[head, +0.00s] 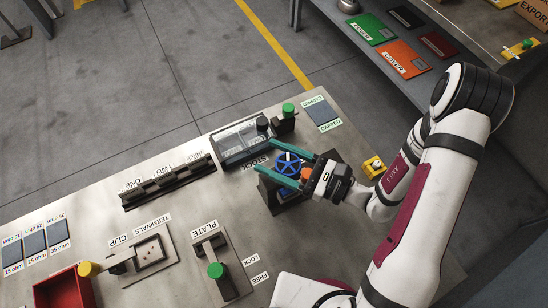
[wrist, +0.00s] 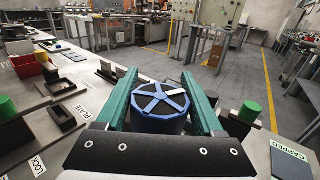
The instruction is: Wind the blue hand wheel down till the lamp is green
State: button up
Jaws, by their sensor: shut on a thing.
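The blue hand wheel (head: 288,162) sits on a dark stand on the metal bench in the head view. It shows spokes and a rim. A small orange part (head: 306,173) shows beside the wheel, near my gripper. I cannot tell whether it is the lamp. No lamp shows clearly as lit green.
A clear-lidded box (head: 240,142) and a green-knobbed clamp (head: 288,109) stand just behind the wheel. A plate fixture (head: 215,270), a terminals fixture (head: 148,255) and a red bin (head: 62,290) are to the left. A small yellow box (head: 374,165) is to the right.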

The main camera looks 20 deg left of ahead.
jog(key=shift+w+m+t+h, duration=0.15)
jog(key=shift+m+t, duration=0.3)
jog(key=shift+t, duration=0.25)
jog(key=shift+w+m+t+h, duration=0.15)
jog(key=shift+m+t, duration=0.3)
jog(key=shift+t, duration=0.25)
jog(key=shift+d+t, duration=0.1)
jog(key=shift+t, duration=0.2)
jog(key=o, duration=1.4)
jog(key=v, duration=1.5)
jog(key=shift+s+d+r, duration=0.15)
jog(key=shift+d+r, duration=0.05)
jog(key=shift+d, duration=0.15)
